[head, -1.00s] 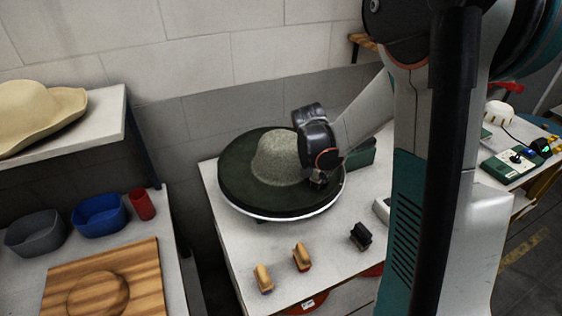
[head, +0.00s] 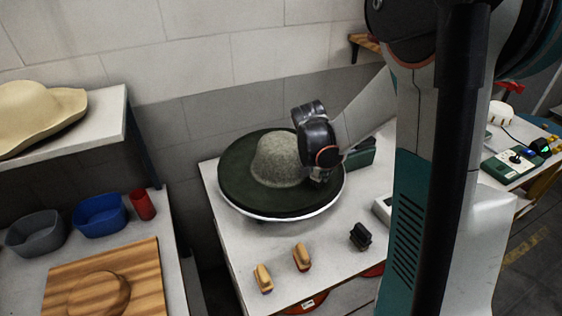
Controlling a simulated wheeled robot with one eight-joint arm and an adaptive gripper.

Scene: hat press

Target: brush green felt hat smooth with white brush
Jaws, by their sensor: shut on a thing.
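The green felt hat (head: 245,185) lies brim-down on a round white stand (head: 270,216) on the white table. Its wide brim is dark green and its domed crown (head: 278,155) looks greyish and fuzzy. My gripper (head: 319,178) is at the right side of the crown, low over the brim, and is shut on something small. The white brush is not clearly visible; my gripper and wrist hide most of what is held. I cannot tell whether the held thing touches the felt.
Two wooden-topped brushes (head: 263,278) (head: 302,257) and a black one (head: 360,236) stand at the table's front. A dark green box (head: 361,155) is behind my gripper. At left are a straw hat (head: 35,112), a blue bin (head: 99,216), a grey bin (head: 35,232) and a red cup (head: 143,205).

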